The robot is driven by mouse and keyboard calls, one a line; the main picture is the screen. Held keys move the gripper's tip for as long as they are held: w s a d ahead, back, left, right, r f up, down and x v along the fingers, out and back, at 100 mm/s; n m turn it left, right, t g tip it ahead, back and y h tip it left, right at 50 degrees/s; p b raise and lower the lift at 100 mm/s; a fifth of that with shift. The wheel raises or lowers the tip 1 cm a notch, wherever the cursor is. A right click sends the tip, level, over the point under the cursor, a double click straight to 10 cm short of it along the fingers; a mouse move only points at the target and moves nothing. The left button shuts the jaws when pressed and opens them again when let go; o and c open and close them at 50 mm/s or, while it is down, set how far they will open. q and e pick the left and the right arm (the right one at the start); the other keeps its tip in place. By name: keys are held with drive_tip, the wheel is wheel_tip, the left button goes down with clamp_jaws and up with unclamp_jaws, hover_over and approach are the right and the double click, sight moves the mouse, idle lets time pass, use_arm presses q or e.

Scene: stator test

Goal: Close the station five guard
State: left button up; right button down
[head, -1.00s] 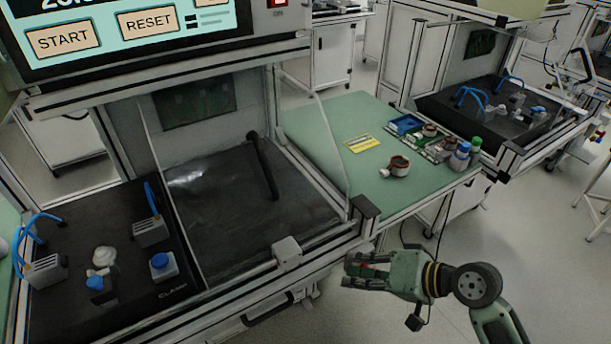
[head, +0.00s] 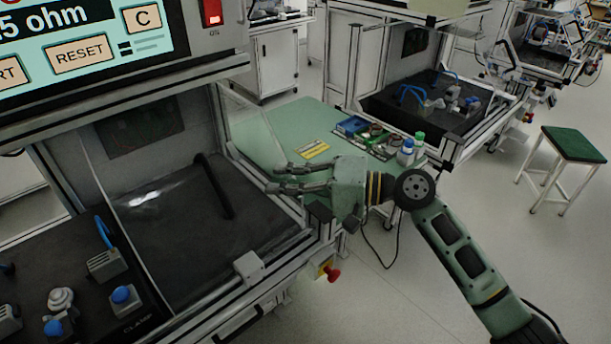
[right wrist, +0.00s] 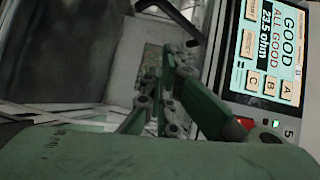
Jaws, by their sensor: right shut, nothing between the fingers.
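The station at left has a clear guard panel whose thin edge (head: 120,215) slants beside the dark bed. A black bar (head: 214,187), which looks like a handle, shows over the bed. I cannot tell exactly how the clear panel sits. My right gripper (head: 274,179) is shut and empty, with its fingers pointing left at the station's right front side, apart from the bar in the picture. In the right wrist view its fingers (right wrist: 165,62) point toward the station. The screen (right wrist: 268,50) there reads GOOD, with a 5 below it. My left gripper is not in view.
A green table (head: 262,135) with a yellow card (head: 312,150), parts and bottles (head: 407,150) stands behind my right gripper. A red knob (head: 333,274) is on the station's front corner. Another station (head: 430,105) stands behind; a stool (head: 565,148) is at right on open floor.

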drive_tip(key=p, duration=0.2)
hover_over(256, 214)
drive_tip(key=w+d, duration=0.1)
drive_tip(key=d, duration=0.1)
drive_tip(key=shift+a+f, duration=0.15)
drive_tip(key=shift+a, duration=0.05)
drive_tip(key=shift+s+a+f, duration=0.1)
drive_tip(key=shift+s+a, duration=0.3)
drive_tip(key=shift+a, duration=0.15)
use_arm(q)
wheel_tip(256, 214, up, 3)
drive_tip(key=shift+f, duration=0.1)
use_arm(e)
drive_tip(key=shift+a+f, duration=0.15)
drive_tip(key=shift+a, duration=0.05)
drive_tip(key=shift+s, duration=0.1)
